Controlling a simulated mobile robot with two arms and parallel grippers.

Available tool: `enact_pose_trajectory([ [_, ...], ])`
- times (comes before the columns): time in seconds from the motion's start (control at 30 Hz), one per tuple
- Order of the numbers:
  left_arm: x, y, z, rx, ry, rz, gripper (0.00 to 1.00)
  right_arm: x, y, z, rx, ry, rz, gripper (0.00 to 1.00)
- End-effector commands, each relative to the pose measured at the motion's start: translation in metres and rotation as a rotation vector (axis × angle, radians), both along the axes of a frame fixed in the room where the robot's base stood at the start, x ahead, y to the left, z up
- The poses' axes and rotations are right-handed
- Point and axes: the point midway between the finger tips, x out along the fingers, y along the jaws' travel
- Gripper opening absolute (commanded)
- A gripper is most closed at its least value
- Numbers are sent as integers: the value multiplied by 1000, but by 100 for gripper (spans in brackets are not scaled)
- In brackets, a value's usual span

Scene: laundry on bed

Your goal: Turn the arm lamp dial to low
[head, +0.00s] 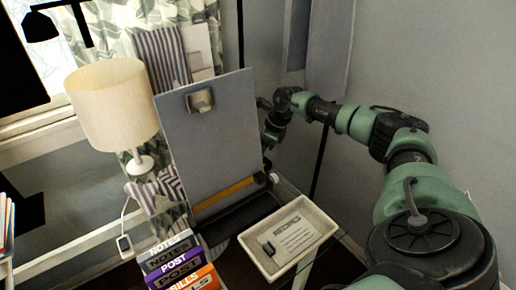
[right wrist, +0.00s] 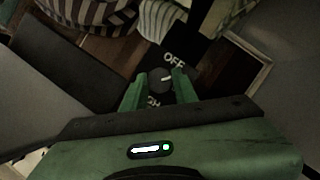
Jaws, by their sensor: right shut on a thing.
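The dial (right wrist: 159,82) is a small dark round knob with a white mark in the right wrist view. Its mark points to the right. The label OFF (right wrist: 174,60) is above it, and a partly hidden label ending in GH (right wrist: 153,101) is below it. The green fingers of my right gripper (right wrist: 158,88) are shut on the dial, one on each side. In the head view my right gripper (head: 268,138) is beside the right edge of an upright grey board, partly hidden. A black lamp head (head: 42,26) on a thin arm shows at top left. My left gripper is out of view.
The grey clipboard-like board (head: 210,140) stands close to my right gripper. A cream table lamp (head: 110,105) is at left. A shallow tray (head: 250,247) and several labelled boxes (head: 175,262) are in front. The grey wall (head: 440,60) bounds the right side.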

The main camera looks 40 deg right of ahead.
Motion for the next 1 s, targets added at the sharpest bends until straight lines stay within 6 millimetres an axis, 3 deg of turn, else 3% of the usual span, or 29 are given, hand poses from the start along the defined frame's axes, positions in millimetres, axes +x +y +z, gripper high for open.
enact_pose_trajectory([
  [0.5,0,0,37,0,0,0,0,-1,3,3,1,-2,-373,0],
  [1.0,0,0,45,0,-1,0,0,-1,3,1,1,-2,-507,0],
])
